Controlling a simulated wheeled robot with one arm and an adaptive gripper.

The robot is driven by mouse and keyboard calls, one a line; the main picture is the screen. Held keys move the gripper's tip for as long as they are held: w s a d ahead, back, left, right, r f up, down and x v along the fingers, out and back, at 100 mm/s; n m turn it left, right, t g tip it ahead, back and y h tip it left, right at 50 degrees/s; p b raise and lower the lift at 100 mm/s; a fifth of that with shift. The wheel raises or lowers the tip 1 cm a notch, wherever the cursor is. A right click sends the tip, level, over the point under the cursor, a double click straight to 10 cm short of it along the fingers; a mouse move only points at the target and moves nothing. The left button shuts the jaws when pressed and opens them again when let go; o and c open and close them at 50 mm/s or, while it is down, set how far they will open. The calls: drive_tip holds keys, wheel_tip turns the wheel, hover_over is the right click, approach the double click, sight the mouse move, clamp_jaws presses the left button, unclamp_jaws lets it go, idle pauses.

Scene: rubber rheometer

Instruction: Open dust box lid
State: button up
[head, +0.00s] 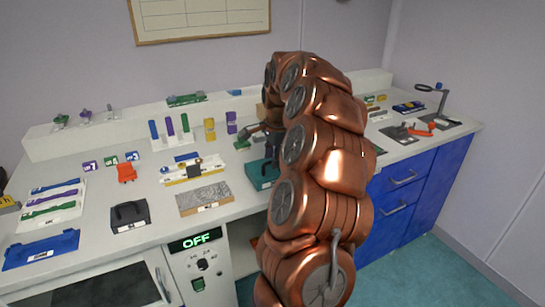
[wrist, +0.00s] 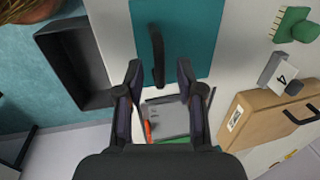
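A teal panel (wrist: 193,30) with a black bar handle (wrist: 156,55) shows in the wrist view; it looks like the dust box lid, lying flat. The handle's near end lies between the fingertips in the picture; I cannot tell the height gap or any contact. In the head view, a teal box (head: 262,173) shows on the bench beside my copper arm, which covers part of it and most of my gripper.
A dark open tray (wrist: 72,65) lies left of the teal panel and a brown case (wrist: 262,120) with a black handle right. A green brush (wrist: 295,24) is beyond. In the head view, a grey textured plate (head: 204,198) and a dark handled box (head: 129,215) occupy the bench.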

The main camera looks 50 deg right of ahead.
clamp_jaws()
drive_tip(key=shift+w+r, duration=0.1)
idle(0.7)
